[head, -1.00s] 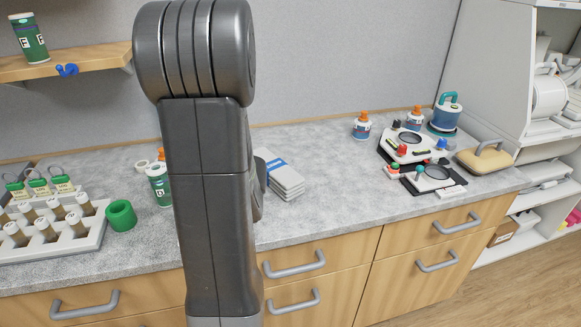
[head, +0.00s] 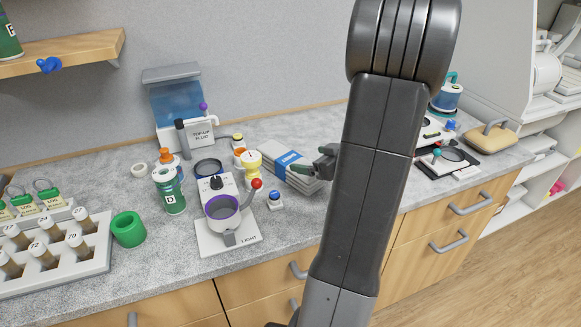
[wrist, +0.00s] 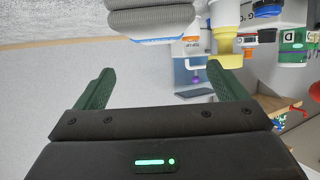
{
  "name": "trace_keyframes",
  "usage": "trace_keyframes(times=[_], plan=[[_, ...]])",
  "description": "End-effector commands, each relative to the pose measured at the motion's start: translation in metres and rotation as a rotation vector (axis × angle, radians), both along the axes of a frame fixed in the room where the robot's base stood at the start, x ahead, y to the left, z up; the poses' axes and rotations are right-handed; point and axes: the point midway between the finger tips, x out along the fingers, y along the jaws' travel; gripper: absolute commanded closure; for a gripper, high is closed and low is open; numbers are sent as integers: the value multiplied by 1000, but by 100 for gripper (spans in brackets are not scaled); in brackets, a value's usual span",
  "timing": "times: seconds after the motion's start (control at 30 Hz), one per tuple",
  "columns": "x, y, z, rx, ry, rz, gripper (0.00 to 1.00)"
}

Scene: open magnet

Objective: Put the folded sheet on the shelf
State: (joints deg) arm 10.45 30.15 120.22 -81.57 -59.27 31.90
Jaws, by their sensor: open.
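The folded sheet (head: 287,166) is a flat grey-white stack with a blue band, lying on the counter near the middle of the head view. It also shows at the top of the wrist view (wrist: 152,20), beyond the fingertips. My gripper (head: 322,162) is just right of the sheet in the head view, partly hidden by my arm. In the wrist view my gripper (wrist: 160,72) has its two dark green fingers wide apart with nothing between them. A wooden wall shelf (head: 90,55) at the upper left carries a green canister (head: 8,35) and a blue hook.
Left of the sheet stand a yellow-topped bottle (head: 252,165), a small blue-topped jar (head: 275,199), a light apparatus (head: 225,215) and a fluid dispenser (head: 178,105). Shelving (head: 555,130) stands at right.

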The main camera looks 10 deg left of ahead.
Motion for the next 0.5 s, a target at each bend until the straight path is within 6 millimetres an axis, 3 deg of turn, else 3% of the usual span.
trace_keyframes(times=[0.1, 0.5], plan=[[9, 16, -9, 0, 1, 5, 7], [23, 39, -25, 0, 4, 3, 7]])
